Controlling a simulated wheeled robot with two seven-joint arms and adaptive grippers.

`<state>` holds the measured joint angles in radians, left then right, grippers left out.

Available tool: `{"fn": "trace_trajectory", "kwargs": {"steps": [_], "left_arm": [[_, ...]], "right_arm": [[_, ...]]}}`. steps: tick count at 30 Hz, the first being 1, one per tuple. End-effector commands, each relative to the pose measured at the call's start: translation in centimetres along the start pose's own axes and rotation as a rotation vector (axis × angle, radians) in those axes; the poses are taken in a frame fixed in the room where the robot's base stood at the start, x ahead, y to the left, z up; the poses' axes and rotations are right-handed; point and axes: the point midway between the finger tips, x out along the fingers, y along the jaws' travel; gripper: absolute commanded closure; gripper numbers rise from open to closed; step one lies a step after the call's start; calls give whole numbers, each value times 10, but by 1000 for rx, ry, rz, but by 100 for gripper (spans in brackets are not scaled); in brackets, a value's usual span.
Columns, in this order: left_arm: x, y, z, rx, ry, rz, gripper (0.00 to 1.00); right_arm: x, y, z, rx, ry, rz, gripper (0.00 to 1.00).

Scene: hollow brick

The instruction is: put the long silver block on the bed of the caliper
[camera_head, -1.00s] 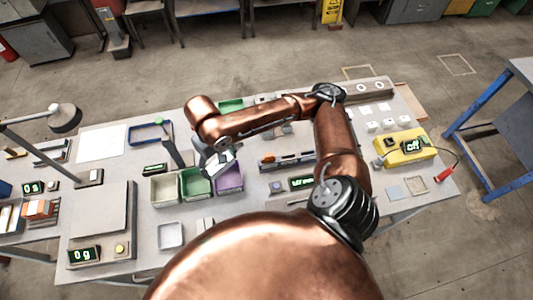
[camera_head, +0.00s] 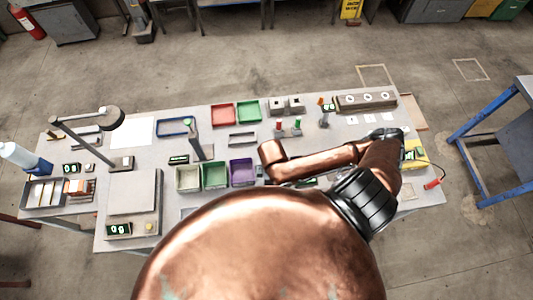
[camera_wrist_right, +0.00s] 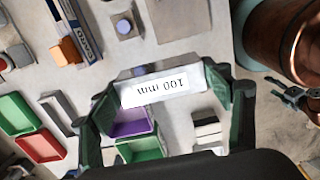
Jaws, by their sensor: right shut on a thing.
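The long silver block (camera_wrist_right: 165,89), marked "100 mm", is held across between the two fingers of my right gripper (camera_wrist_right: 166,92) in the right wrist view. The gripper is shut on it, above the table near the purple bin. In the head view my right arm hides most of the gripper and the block. A long blue-and-grey device (camera_wrist_right: 76,28), which looks like the caliper, lies at the upper left of the wrist view, partly cut off. It lies apart from the block. In the head view my arm covers that area.
The purple bin (camera_head: 242,172) stands beside green (camera_head: 214,175) and pale (camera_head: 188,178) bins. Red (camera_head: 223,115) and green (camera_head: 248,111) trays lie behind. A scale (camera_head: 132,192) is at the left. A three-hole grey bar (camera_head: 365,102) stands at the back right.

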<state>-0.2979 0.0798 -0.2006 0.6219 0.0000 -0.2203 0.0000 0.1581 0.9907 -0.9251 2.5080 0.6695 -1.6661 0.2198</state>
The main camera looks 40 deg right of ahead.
Motion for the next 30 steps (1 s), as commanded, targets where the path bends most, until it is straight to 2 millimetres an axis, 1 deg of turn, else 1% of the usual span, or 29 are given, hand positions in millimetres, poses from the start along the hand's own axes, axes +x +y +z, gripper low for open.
{"fn": "trace_trajectory", "kwargs": {"steps": [2,5,9,15,19,21,22,27,30], "left_arm": [[0,-1,-7,1,10,-1,40],[12,-1,-7,2,11,-1,40],[36,0,0,1,5,-1,40],[65,2,12,-1,-8,0,40],[84,3,17,-2,-12,0,40],[75,3,17,-2,-13,1,40],[73,3,17,-2,-13,0,40],[74,3,15,-2,-10,0,40],[74,3,14,-2,-9,0,40]], "right_arm": [[0,0,1,-20,2,3,72],[7,7,0,-28,3,6,72],[17,24,-3,-27,3,7,72],[26,44,-6,-26,2,7,72],[37,68,-11,-24,2,7,72],[38,82,-13,-21,0,2,72],[40,89,-15,-20,1,3,72],[71,112,-19,-22,0,1,72],[83,122,-21,-23,1,1,72]]}}
